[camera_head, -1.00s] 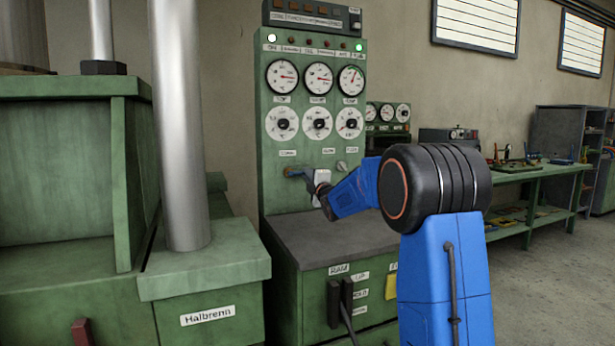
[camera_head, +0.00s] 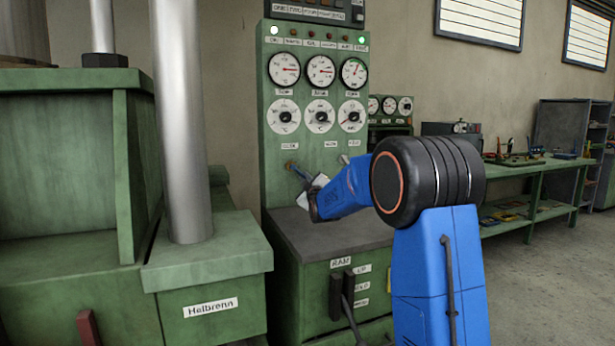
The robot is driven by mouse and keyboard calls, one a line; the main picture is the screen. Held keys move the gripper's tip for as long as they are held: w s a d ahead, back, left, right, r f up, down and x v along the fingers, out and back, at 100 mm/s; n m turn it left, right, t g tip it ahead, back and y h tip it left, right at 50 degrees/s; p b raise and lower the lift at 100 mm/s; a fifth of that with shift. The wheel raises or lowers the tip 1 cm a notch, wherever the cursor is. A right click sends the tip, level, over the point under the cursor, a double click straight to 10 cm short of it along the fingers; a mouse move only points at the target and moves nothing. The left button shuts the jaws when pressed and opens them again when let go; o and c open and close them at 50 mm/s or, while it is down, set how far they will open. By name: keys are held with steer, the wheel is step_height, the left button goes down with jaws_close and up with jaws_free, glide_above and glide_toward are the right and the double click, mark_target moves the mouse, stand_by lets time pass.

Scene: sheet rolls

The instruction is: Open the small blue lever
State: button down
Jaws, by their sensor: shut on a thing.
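The small blue lever (camera_head: 299,172) sits on the lower left of the green control panel (camera_head: 268,185), below the dials. It slants down and to the right from its pivot. My gripper (camera_head: 308,184) is at the lever's lower end, shut on it. The fingers are small in this view and partly hidden by my blue wrist, so the exact hold is hard to see.
A dark desk top (camera_head: 320,232) lies just below my gripper. Black levers (camera_head: 342,295) stand out from the cabinet front under it. A silver column (camera_head: 181,130) on a green machine (camera_head: 210,255) rises to the left. A green workbench (camera_head: 530,172) stands at the right.

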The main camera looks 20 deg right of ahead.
steer(key=shift+a+f+m+g+h, duration=0.15)
steer(key=shift+a+f+m+g, duration=0.2)
steer(key=shift+a+m, duration=0.95)
steer(key=shift+a+f+m+g+h, duration=0.2)
steer(key=shift+a+f+m+g, duration=0.1)
steer(key=shift+m, duration=1.85)
steer(key=shift+a+f+m+g+h, duration=0.25)
steer(key=shift+a+m, duration=0.5)
steer(key=shift+m, duration=1)
steer(key=shift+f, duration=0.1)
steer(key=c, duration=1.8)
jaws_free()
steer(key=v, duration=1.7)
steer(key=shift+s, duration=0.2)
steer(key=shift+a, duration=0.1)
